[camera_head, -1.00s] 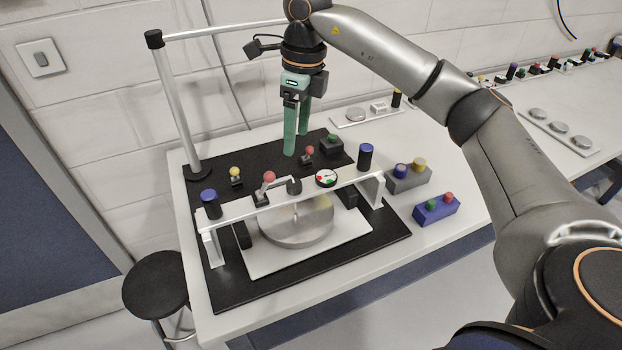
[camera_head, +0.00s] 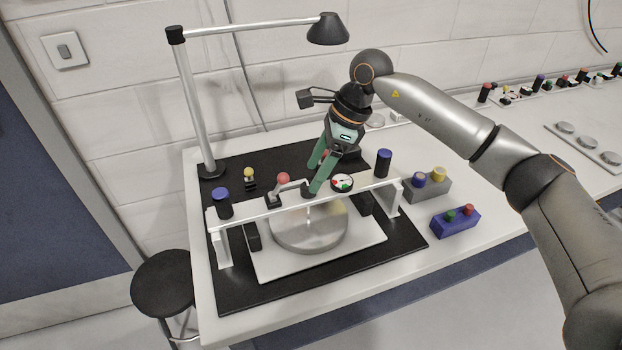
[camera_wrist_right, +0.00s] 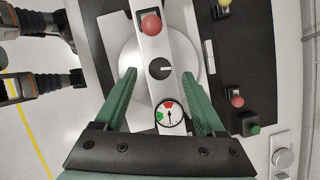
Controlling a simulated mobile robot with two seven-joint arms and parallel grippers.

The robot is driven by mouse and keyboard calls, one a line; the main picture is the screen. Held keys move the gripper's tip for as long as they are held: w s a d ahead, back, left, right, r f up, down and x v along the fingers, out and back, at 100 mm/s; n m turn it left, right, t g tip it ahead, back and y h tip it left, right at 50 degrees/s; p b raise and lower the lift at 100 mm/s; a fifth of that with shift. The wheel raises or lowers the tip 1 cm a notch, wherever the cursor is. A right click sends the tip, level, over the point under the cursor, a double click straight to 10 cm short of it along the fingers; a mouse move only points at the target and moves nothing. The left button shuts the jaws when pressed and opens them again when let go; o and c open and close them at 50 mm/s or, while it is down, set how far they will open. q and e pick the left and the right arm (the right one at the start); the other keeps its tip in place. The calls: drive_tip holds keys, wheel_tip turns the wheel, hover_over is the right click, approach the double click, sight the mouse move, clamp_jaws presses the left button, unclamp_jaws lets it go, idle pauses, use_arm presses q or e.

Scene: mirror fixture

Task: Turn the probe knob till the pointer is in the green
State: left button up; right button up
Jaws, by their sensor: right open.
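The probe knob (camera_wrist_right: 159,68) is black with a white mark. It sits on the white bridge (camera_head: 268,208) over a round metal disc (camera_head: 310,234). In the head view the knob (camera_head: 308,190) is partly covered by a finger. The gauge (camera_wrist_right: 172,115) has a white dial with green at left and red patches; its thin dark pointer looks near upright, apart from the green. The gauge (camera_head: 342,183) is right of the knob. My right gripper (camera_head: 314,180) is open and tilted, its green fingers on either side of the knob in the wrist view; contact is not visible.
A red-topped lever (camera_head: 283,179) stands left of the knob. Blue-topped posts (camera_head: 222,203) and (camera_head: 383,163) stand at the bridge ends. A lamp (camera_head: 327,30) rises behind. A grey block (camera_head: 428,187) and a blue block (camera_head: 455,222) with buttons lie right.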

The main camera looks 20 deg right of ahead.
sight(307, 186)
drive_tip(key=shift+x, duration=1.8)
clamp_jaws()
